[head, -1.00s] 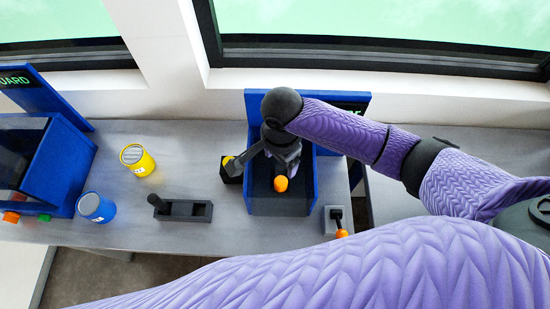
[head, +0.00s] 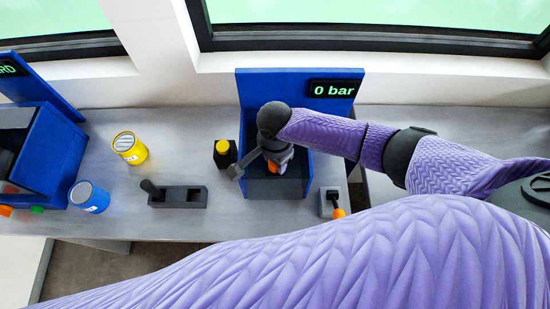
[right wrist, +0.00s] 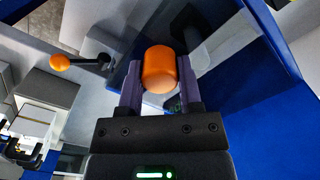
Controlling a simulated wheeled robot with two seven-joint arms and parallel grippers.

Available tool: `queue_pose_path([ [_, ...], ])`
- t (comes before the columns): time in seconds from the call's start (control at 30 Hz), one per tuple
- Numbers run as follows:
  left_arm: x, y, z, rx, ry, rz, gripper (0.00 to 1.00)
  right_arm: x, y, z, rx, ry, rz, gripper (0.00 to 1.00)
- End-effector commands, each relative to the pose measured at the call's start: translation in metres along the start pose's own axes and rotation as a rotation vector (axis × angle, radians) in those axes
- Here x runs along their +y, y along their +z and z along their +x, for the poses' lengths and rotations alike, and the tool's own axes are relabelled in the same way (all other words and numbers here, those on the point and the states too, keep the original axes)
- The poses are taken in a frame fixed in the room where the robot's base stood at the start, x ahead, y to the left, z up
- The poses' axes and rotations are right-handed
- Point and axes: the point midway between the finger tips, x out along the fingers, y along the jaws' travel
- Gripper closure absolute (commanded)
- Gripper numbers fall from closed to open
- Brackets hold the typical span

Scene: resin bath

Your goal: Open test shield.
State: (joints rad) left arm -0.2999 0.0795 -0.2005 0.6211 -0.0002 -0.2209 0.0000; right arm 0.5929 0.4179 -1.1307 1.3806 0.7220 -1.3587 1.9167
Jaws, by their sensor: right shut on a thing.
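The blue test box (head: 307,172) stands on the bench with a "0 bar" display (head: 337,90) on its back panel. An orange knob (head: 273,168) shows at the box, partly hidden by my right gripper (head: 274,163). In the right wrist view the orange knob (right wrist: 159,68) sits between the two fingers of my right gripper (right wrist: 160,82), which is shut on it. The shield itself is hard to make out, and I cannot tell how far open it stands. My left gripper is out of view.
Close left of the box is a black block with a yellow top (head: 222,146). An orange-tipped lever (head: 338,213) stands at its front right. Left are a dark lever base (head: 190,197), a yellow can (head: 130,149), a blue can (head: 95,199) and another blue box (head: 58,140).

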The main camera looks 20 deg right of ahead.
Motion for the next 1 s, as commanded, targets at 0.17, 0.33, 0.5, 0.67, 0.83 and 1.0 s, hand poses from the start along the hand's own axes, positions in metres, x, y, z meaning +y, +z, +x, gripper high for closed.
queue_pose_path([
  [0.17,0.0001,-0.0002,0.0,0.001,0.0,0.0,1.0,0.0004,0.0002,0.0001,-0.001,0.001,0.0,1.0],
  [0.33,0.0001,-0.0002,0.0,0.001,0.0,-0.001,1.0,0.0004,0.0002,0.0001,-0.001,0.002,0.0,1.0],
  [0.5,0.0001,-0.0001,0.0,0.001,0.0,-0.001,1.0,0.0004,0.0002,0.0001,-0.001,0.002,0.0,1.0],
  [0.67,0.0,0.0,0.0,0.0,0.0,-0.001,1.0,0.0005,0.0003,0.0001,-0.001,0.002,0.0,1.0],
  [0.83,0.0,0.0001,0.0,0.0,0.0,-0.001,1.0,0.0005,0.0003,0.0001,-0.001,0.002,0.0,1.0],
  [1.0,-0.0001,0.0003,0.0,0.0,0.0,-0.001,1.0,0.0005,0.0003,0.0001,-0.001,0.002,0.0,1.0],
])
